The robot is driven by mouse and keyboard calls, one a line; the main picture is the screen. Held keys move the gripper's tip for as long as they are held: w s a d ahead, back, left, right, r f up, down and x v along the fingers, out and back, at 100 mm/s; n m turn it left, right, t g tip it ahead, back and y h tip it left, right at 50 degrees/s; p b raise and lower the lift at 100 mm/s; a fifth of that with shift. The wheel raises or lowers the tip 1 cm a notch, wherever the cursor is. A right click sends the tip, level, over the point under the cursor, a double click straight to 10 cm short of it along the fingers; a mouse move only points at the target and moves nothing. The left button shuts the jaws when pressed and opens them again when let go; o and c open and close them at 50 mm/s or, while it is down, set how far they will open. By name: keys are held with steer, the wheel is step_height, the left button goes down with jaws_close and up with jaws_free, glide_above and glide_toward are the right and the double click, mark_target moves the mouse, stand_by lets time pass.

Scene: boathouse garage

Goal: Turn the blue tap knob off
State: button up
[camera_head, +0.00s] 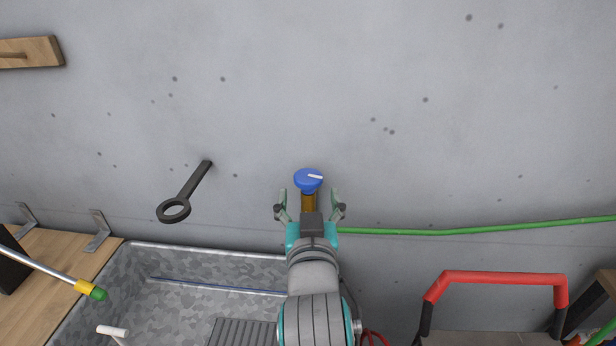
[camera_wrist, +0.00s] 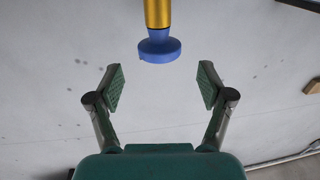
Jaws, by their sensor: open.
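The blue tap knob (camera_head: 308,181) sits on a brass stem (camera_head: 308,202) against the grey wall, with a white mark on its top pointing right. In the wrist view the blue knob (camera_wrist: 159,49) hangs at the end of the yellow-gold stem (camera_wrist: 157,13), upper middle. My gripper (camera_head: 309,195) is open, its two fingers spread to either side below the knob in the head view. In the wrist view my gripper (camera_wrist: 160,85) has its fingertips lower than the knob, with a gap on both sides. Nothing is between the pads and I see no contact.
A metal trough (camera_head: 200,265) lies below left, beside a wooden bench (camera_head: 40,290). A dark ring-ended bar (camera_head: 174,211) projects at the left. A green hose (camera_head: 470,230) runs along the wall at right, above a red handle (camera_head: 500,277). The wall around the knob is clear.

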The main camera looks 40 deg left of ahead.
mark_target(308, 186)
steer(key=x, duration=0.6)
steer(key=shift+w+a, duration=0.15)
steer(key=shift+w, duration=0.15)
steer(key=c, duration=1.1)
